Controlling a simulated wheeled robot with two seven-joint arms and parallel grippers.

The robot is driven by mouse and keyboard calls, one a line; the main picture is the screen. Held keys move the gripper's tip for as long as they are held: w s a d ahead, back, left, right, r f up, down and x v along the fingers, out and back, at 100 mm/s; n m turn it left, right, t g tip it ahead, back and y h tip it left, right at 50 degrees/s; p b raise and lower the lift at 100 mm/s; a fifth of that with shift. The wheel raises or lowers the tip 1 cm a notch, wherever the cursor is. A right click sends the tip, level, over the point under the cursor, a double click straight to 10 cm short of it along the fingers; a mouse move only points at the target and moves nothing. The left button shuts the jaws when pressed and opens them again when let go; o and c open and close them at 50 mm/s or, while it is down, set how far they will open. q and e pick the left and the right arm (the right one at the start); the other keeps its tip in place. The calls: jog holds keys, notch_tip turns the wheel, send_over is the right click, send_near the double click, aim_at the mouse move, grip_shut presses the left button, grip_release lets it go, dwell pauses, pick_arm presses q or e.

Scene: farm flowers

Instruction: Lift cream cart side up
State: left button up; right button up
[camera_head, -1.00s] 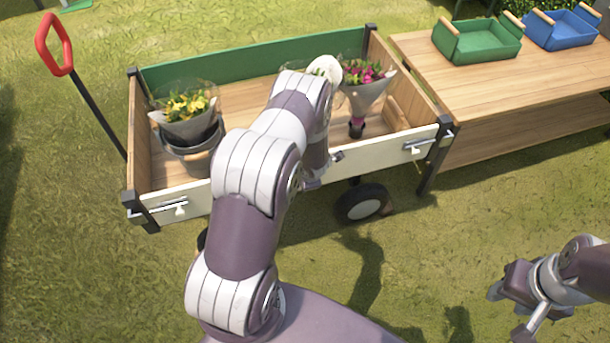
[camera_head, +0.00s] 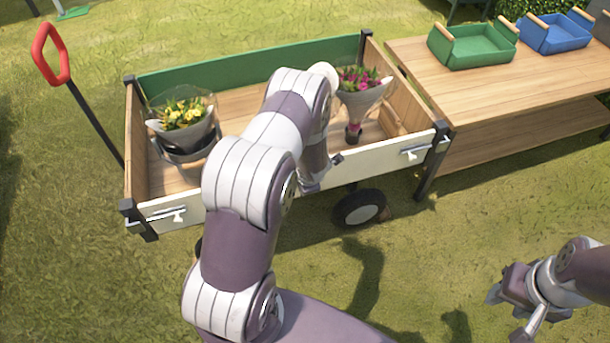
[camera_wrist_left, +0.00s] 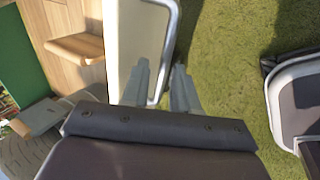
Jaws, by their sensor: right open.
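The cream cart side (camera_head: 384,163) forms the cart's front wall and stands upright between the black corner posts. White latches show near its left end (camera_head: 176,214) and right end (camera_head: 413,153). My left arm hides its middle. My left gripper is mostly hidden behind that arm in the head view, close to the cream side. In the left wrist view, its two fingers (camera_wrist_left: 163,85) are a little apart at the edge of a cream panel (camera_wrist_left: 138,40); I cannot tell if they grip it. My right gripper (camera_head: 508,308) is open, low over the grass, away from the cart.
In the cart stand a bucket with yellow flowers (camera_head: 185,112) and a pink bouquet (camera_head: 362,92). A wooden table (camera_head: 480,95) with a green tray (camera_head: 474,46) and a blue tray (camera_head: 556,34) adjoins the right. The red cart handle (camera_head: 50,55) is at left. Front grass is clear.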

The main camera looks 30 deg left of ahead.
pick_arm(q)
jog(key=p+v, duration=0.1)
jog(key=v, duration=0.8)
jog(key=shift+d+r+p, duration=0.15)
jog(key=shift+r+p, duration=0.1)
jog(key=shift+p, duration=0.1)
jog(key=shift+s, duration=0.15)
